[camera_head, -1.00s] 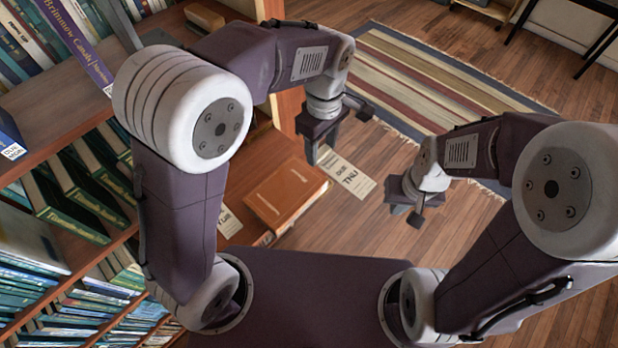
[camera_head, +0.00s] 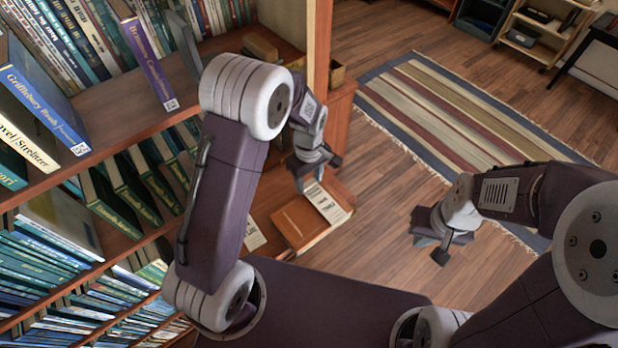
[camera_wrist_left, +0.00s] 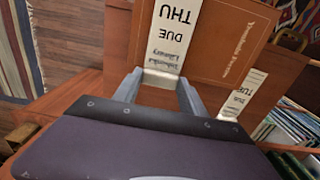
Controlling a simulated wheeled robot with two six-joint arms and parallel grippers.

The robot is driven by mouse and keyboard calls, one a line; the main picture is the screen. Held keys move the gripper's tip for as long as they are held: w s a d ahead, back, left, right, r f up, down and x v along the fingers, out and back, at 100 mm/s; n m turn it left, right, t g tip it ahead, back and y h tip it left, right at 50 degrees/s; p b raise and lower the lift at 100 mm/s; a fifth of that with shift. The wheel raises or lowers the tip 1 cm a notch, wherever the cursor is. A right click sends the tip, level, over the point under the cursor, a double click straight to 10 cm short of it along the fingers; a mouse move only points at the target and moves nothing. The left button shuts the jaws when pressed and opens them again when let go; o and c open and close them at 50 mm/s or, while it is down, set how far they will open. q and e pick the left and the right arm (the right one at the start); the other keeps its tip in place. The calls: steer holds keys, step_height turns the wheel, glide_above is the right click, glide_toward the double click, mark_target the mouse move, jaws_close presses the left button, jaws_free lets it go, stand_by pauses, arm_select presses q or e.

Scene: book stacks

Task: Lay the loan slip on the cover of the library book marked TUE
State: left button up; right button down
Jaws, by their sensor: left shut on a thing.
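A cream paper slip (camera_wrist_left: 172,32) reading DUE THU is pinched at its lower end by my left gripper (camera_wrist_left: 160,84). It also shows in the head view (camera_head: 325,205). The slip lies over the edge side of a brown book (camera_wrist_left: 228,42) with a gold-lettered cover; I cannot tell whether it touches. The book also shows in the head view (camera_head: 298,222). A second cream strip (camera_wrist_left: 242,93) reading TUE is beside the book, also in the head view (camera_head: 254,236). My right gripper (camera_head: 436,245) is over the floor, its jaw opening unclear.
Shelves (camera_head: 105,150) packed with books fill the left side. An upright wooden panel (camera_head: 318,50) stands behind my left arm. A striped rug (camera_head: 440,105) lies on the wooden floor. The floor (camera_head: 385,225) between my arms is clear.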

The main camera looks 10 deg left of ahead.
arm_select(q)
steer(key=shift+f, duration=0.35)
steer(key=o, duration=1.3)
steer(key=shift+r, duration=0.1)
steer(key=shift+r, duration=0.1)
